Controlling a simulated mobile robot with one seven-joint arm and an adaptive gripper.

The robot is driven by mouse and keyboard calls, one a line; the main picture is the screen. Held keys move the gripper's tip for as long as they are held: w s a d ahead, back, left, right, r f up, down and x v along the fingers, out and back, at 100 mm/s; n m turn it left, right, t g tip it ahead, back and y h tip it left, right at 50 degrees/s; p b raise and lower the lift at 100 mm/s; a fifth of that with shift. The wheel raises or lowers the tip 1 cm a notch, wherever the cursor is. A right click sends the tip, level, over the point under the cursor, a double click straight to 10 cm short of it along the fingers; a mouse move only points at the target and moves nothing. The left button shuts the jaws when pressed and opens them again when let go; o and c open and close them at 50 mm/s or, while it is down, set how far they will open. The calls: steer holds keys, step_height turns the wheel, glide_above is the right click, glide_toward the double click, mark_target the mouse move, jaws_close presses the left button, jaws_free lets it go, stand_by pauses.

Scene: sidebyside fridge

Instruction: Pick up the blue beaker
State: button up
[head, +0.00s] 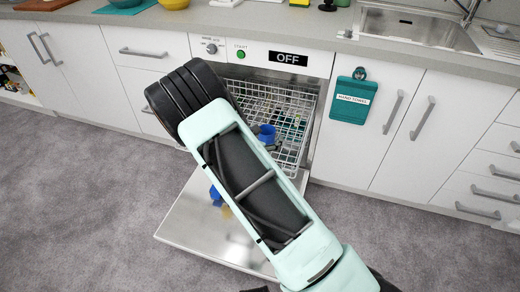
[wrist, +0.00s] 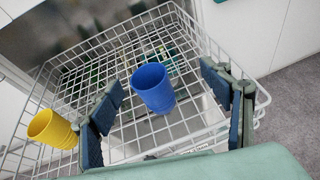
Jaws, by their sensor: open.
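The blue beaker (wrist: 153,88) stands in the white wire dishwasher rack (wrist: 60,85), its open top tilted toward the camera in the wrist view. My gripper (wrist: 168,105) is open, with one finger on each side of the beaker and clear space between.
A yellow cup (wrist: 52,129) sits at the left of the rack in the wrist view. The dishwasher door (head: 190,225) is folded down over the grey carpet. White cabinets stand either side, and the counter with a sink (head: 420,28) runs above.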

mark_target(264, 137)
steer(key=shift+n+y, duration=0.3)
steer(key=shift+n, duration=0.5)
steer(key=w+f, duration=0.1)
steer(key=w+f+b, duration=0.1)
steer(key=f, duration=0.1)
steer(key=w+f, duration=0.2)
steer(key=shift+a+f+b, duration=0.2)
steer(key=shift+a+b, duration=0.1)
steer(key=shift+a, duration=0.1)
steer(key=shift+r+b+x, duration=0.15)
steer(key=shift+b+x, duration=0.35)
steer(key=shift+x, duration=1)
steer(key=shift+r+b+x, duration=0.2)
steer(key=shift+b+x, duration=0.25)
steer(key=shift+x, duration=1.05)
steer(key=shift+w, duration=0.15)
steer(key=c, duration=1.5)
steer(key=shift+r, duration=0.15)
